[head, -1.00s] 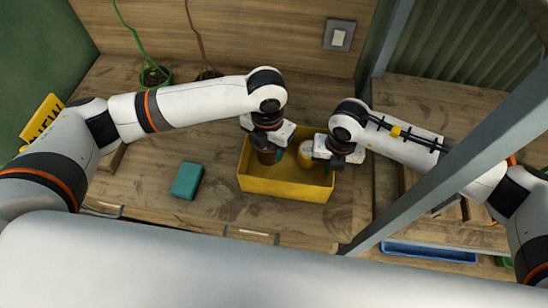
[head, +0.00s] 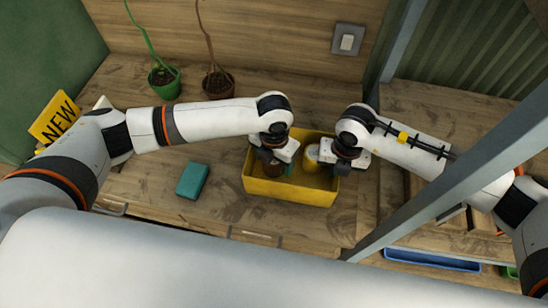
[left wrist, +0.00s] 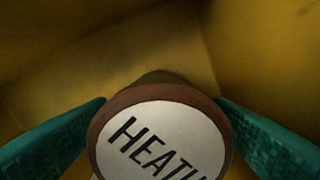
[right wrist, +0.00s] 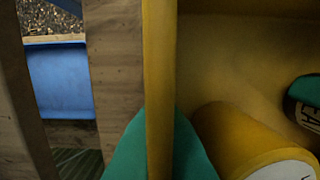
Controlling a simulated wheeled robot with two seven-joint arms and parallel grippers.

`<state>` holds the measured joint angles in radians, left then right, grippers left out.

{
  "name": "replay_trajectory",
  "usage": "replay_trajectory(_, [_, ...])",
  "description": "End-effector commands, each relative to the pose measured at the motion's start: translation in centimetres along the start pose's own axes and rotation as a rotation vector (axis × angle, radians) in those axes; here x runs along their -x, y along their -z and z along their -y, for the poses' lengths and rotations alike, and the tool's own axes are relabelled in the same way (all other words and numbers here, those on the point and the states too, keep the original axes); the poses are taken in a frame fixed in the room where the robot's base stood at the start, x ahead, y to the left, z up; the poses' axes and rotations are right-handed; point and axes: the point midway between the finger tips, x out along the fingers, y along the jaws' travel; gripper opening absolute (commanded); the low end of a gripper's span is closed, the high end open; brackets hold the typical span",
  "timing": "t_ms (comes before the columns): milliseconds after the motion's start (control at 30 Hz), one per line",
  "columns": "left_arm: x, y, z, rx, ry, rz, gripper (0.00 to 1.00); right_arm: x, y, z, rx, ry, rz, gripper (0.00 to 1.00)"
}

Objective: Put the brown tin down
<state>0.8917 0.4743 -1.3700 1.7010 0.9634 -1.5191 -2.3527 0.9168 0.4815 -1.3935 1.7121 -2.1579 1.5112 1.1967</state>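The brown tin (head: 272,169) is inside the yellow crate (head: 290,193), in its left part. In the left wrist view the tin (left wrist: 158,140) shows a white lid lettered "HEATH". The teal fingers of my left gripper (left wrist: 160,110) lie against both its sides, shut on it. In the head view my left gripper (head: 274,160) reaches down into the crate. Whether the tin touches the crate floor cannot be told. My right gripper (right wrist: 160,145) is at the crate's right wall, one finger on each side, shut on that wall (right wrist: 159,60).
A yellow tin (head: 311,158) with a pale lid stands in the crate, right of the brown tin. A teal box (head: 192,180) lies on the table left of the crate. Two potted plants (head: 163,82) (head: 217,82) stand behind. A grey post (head: 440,150) crosses the right side.

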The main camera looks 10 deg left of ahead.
Motion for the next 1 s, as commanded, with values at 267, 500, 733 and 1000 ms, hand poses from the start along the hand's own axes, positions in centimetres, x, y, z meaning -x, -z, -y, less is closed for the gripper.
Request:
replay_trajectory(267, [0.2,0.0,0.0,0.000,0.000,-0.001,0.74,0.1,0.0,0.0,0.000,0.001,-0.001,0.00])
replay_trajectory(500, [3.4,0.1,0.0,-0.002,0.000,-0.005,0.74,0.1,0.0,0.0,0.000,0.001,-0.001,0.00])
replay_trajectory(733, [8.4,0.1,0.0,-0.001,0.001,-0.004,0.74,0.1,0.0,0.0,0.000,0.001,-0.001,0.00])
replay_trajectory(1000, [11.9,0.0,0.0,0.000,0.000,-0.001,0.74,0.1,0.0,0.0,0.000,0.001,-0.001,0.00])
